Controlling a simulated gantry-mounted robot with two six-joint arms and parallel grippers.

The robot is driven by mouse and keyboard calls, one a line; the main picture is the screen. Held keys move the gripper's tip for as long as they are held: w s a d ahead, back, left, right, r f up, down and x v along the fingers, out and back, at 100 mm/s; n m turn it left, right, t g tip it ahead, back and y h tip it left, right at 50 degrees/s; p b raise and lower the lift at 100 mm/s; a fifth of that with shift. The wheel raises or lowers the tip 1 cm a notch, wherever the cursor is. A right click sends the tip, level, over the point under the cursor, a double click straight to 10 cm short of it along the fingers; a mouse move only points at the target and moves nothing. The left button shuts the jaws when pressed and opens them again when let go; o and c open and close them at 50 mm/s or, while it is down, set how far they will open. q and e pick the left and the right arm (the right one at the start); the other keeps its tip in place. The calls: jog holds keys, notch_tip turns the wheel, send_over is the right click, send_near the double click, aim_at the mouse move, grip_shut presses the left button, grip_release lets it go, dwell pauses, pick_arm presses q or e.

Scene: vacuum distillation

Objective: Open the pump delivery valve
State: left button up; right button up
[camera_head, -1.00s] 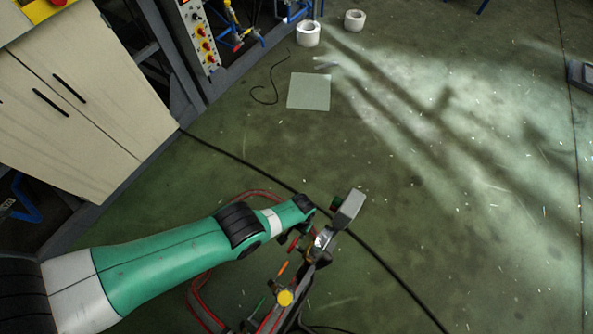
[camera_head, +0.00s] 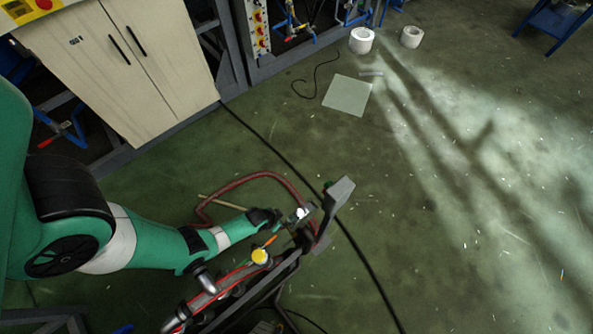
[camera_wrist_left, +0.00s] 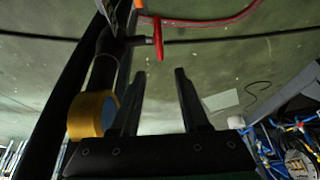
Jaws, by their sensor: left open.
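My left arm comes in from the left in the head view, and its gripper (camera_head: 272,217) is beside the upper part of a dark pump frame (camera_head: 262,292). In the left wrist view the gripper (camera_wrist_left: 160,92) is open, with its two dark fingers apart and nothing between them. A red valve handle (camera_wrist_left: 158,40) on a dark pipe shows just beyond the fingertips, roughly in line with the gap, and is not gripped. I cannot tell for certain that it is the delivery valve. A yellow round part (camera_wrist_left: 88,116) is left of the fingers; a yellow cap (camera_head: 260,256) tops the pump assembly in the head view.
A red hose (camera_head: 240,180) loops behind the pump, and a black cable (camera_head: 352,240) crosses the floor. A cabinet (camera_head: 128,70) stands at upper left. White rolls (camera_head: 361,42) and a pale sheet (camera_head: 347,95) lie further off. The floor at right is clear.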

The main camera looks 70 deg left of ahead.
pick_arm(q)
jog(key=b+x, duration=0.5)
jog(key=x, duration=0.2)
jog(key=b+x, duration=0.3)
jog(key=shift+s+f+b, duration=0.2)
jog(key=shift+f+b, duration=0.05)
jog(key=shift+b, duration=0.05)
jog(key=shift+w+f+b, duration=0.35)
jog(key=shift+f+b, duration=0.2)
jog(key=shift+r, duration=0.1)
grip_shut()
